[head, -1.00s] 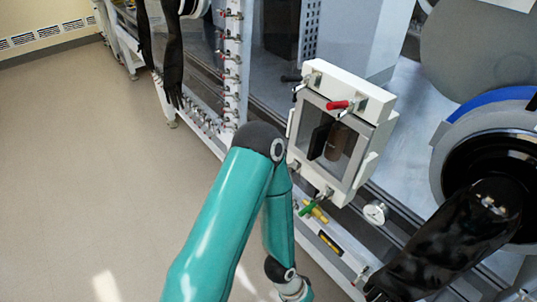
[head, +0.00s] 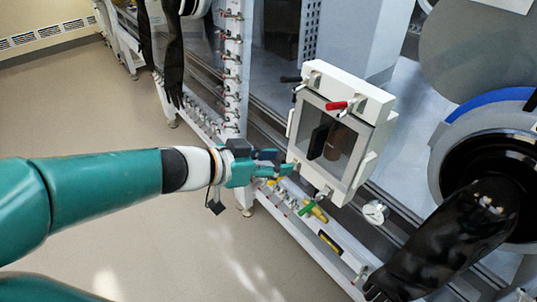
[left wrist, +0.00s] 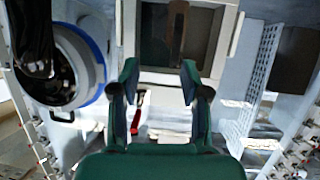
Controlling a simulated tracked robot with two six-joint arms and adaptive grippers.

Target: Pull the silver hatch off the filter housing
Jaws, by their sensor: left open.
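The filter housing (head: 345,83) is a white box on the glovebox front, right of centre in the head view. The silver hatch (head: 343,163) sits in its front, a grey frame around a dark window with a black handle (head: 319,140). A red-handled clamp (head: 338,105) is at its top edge. My left gripper (head: 277,162) is open and empty, just left of the housing's lower left side. In the left wrist view the open fingers (left wrist: 160,78) appear in front of the hatch's edge; contact cannot be told. My right gripper is out of view.
A black glove (head: 440,240) hangs from a round port on the right. A pressure gauge (head: 375,212) and green and yellow valves (head: 312,208) sit below the housing. Another black glove (head: 172,55) hangs at upper left. The floor on the left is clear.

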